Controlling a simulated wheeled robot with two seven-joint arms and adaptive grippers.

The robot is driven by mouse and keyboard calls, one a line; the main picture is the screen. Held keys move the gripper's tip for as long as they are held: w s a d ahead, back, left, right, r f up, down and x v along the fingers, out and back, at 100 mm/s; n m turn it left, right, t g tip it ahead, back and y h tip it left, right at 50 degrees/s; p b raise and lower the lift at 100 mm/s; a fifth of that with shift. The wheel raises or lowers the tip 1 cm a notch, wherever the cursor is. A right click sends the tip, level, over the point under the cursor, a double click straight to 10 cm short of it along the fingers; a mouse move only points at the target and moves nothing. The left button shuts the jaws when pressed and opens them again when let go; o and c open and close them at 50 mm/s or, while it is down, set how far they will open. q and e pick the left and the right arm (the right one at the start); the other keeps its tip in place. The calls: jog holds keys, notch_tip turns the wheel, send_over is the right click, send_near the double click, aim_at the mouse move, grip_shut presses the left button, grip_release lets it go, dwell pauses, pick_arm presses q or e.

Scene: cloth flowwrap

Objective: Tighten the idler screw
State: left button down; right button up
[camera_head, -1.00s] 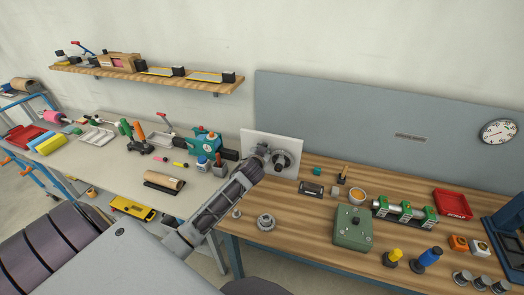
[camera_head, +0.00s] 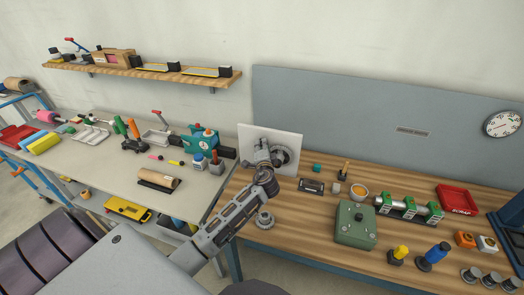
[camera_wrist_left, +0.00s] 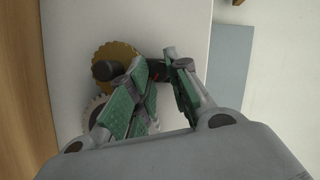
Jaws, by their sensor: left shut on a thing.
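A white upright panel (camera_head: 296,140) stands at the back left of the wooden bench and carries round grey gear-like wheels (camera_head: 283,156). In the left wrist view the panel (camera_wrist_left: 70,28) carries a gold toothed wheel (camera_wrist_left: 103,73) with a dark hub and a pale toothed wheel (camera_wrist_left: 91,111) partly behind a finger. My left gripper (camera_head: 261,150) is at the panel, just left of the wheels. In the left wrist view its green-padded fingers (camera_wrist_left: 156,68) close around a small dark piece with a red mark, likely the idler screw, mostly hidden between the fingertips. My right gripper is out of view.
A grey bench with tools (camera_head: 100,165) lies to the left.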

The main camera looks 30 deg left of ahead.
pick_arm(q)
jog(key=m+b, duration=0.1)
jog(key=m, duration=0.1)
jog(key=m+t+y+b, duration=0.1)
jog(key=m+b, duration=0.1)
jog(key=shift+f, duration=0.35)
jog(key=shift+m, duration=0.3)
jog(key=c, duration=1.3)
grip_release()
jog(key=shift+d, duration=0.1)
jog(key=shift+c, duration=0.2)
jog(key=shift+s, duration=0.15)
jog(key=v, duration=0.7)
jog(key=shift+s+d, duration=0.25)
jog(key=shift+s, duration=0.05)
jog(key=shift+f, duration=0.15)
